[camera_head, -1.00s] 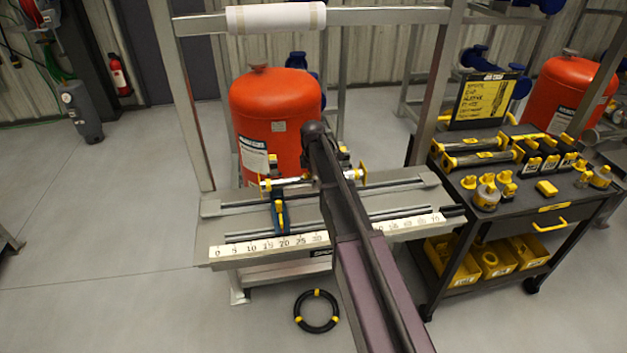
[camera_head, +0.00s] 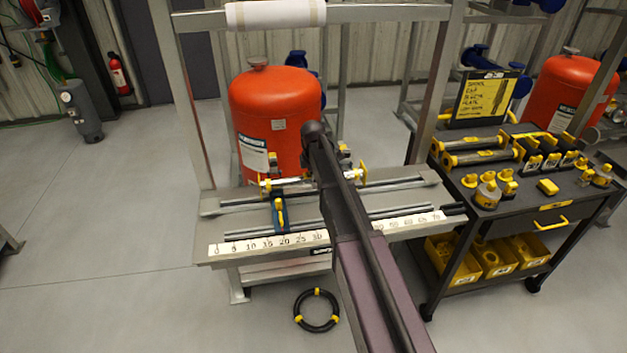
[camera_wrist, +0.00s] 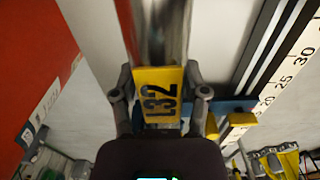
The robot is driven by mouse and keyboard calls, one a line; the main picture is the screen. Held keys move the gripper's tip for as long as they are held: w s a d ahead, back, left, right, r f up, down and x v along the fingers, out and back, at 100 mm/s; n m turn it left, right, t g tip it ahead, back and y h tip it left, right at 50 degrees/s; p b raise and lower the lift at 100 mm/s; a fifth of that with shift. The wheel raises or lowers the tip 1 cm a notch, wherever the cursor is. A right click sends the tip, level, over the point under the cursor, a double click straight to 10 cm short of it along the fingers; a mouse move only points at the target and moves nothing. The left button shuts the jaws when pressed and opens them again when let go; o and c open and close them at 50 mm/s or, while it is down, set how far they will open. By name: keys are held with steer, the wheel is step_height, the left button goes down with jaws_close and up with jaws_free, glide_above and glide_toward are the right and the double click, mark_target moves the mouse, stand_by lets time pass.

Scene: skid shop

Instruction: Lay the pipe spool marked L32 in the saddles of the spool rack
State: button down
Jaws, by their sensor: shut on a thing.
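The pipe spool marked L32 (camera_wrist: 157,35) is a bright metal pipe with a yellow tag reading L32 in the wrist view. In the head view the spool (camera_head: 290,181) lies crosswise with yellow ends, above the bench-like rack (camera_head: 222,202); my arm hides its middle. My gripper (camera_wrist: 160,97) is shut on the spool at the tag, one finger on each side. A blue saddle-like block with yellow parts (camera_head: 280,214) stands on the rack's rails, below and near the spool's left end. A second saddle is not clearly visible behind my arm. I cannot tell whether the spool touches the block.
A numbered scale (camera_head: 262,246) runs along the rack's front edge. A red tank (camera_head: 275,105) stands close behind. A metal frame (camera_head: 190,120) rises around the rack. A black tool cart (camera_head: 480,235) is at right. A black ring (camera_head: 316,327) lies on the floor; floor at left is clear.

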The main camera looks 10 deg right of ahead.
steer(key=shift+f+b, duration=0.5)
steer(key=shift+f, duration=0.05)
stand_by(0.8)
jaws_free()
steer(key=shift+c, duration=0.8)
steer(key=shift+r, duration=0.2)
steer(key=shift+r+p, duration=3.9)
steer(key=shift+p, duration=0.15)
steer(key=shift+s, duration=0.1)
